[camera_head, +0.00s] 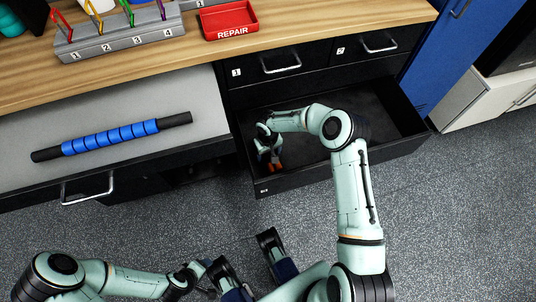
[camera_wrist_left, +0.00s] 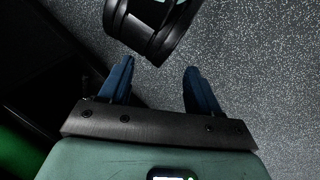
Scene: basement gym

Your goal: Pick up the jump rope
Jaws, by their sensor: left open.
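I cannot make out a jump rope clearly in either view. My right gripper (camera_head: 270,158) reaches down inside the open lower drawer (camera_head: 385,150), near its left front corner. A small orange-red patch shows at its tip; I cannot tell if it is part of the fingers or a thing in the drawer. Whether this gripper is open or shut is too small to see. My left gripper (camera_wrist_left: 160,85) is open and empty, its two blue fingers apart above the grey speckled floor. In the head view it is low, in front of the cabinets, partly hidden.
A red REPAIR tray (camera_head: 229,20) and a grey numbered rack (camera_head: 118,42) with coloured clips stand on the wooden bench (camera_head: 300,28). The speckled floor (camera_head: 450,220) is clear at right.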

